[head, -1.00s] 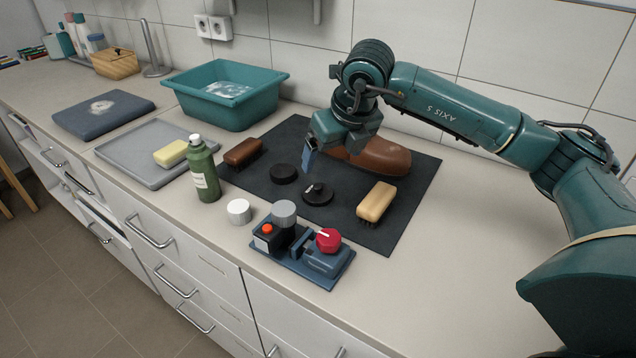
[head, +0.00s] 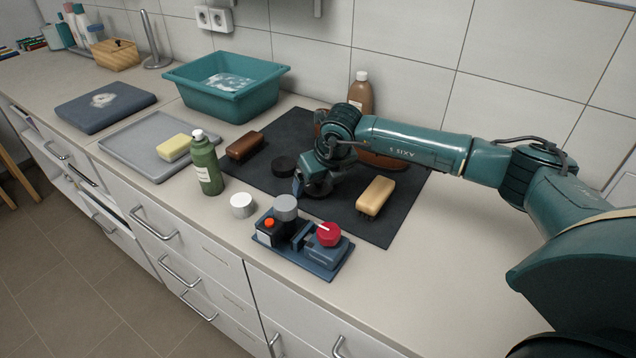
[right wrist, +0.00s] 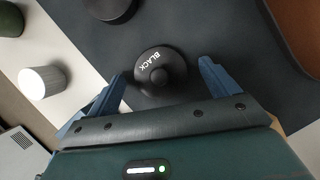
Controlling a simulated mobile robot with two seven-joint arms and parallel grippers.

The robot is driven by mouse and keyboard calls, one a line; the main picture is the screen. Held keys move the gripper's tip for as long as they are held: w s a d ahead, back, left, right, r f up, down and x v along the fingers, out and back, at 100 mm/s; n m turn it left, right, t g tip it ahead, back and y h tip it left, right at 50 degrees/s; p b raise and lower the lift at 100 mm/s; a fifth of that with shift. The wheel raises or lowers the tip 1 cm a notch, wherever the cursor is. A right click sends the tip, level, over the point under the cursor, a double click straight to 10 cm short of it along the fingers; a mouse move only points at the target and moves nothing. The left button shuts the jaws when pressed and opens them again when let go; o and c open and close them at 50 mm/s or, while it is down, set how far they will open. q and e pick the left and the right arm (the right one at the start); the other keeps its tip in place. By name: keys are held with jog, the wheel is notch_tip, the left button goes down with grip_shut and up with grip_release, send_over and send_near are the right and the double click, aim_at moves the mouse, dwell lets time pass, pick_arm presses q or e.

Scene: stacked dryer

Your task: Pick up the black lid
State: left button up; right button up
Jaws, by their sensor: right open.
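The black lid (right wrist: 163,66) lies on the dark mat (right wrist: 225,50) in the right wrist view. It is a round disc with a raised knob and the white word "BLACK". My right gripper (right wrist: 162,80) is open, with its blue fingers on either side of the lid's near part. I cannot tell whether they touch it. In the head view my right gripper (head: 299,186) is low over the mat and mostly hides the lid. A plain black round tin (head: 284,166) stands just left of it, and the tin also shows in the right wrist view (right wrist: 110,8).
A wooden brush (head: 376,195) lies right of the gripper, and a brown brush (head: 245,145) lies to the left. A brown bottle (head: 361,93) and a brown leather item (head: 385,161) are behind my arm. A blue fixture with a red knob (head: 328,235) stands in front, beside a white cap (head: 241,206).

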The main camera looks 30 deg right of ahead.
jog(key=shift+c, duration=0.6)
jog(key=c, duration=0.9)
jog(key=shift+r, duration=0.1)
jog(key=shift+c, duration=0.2)
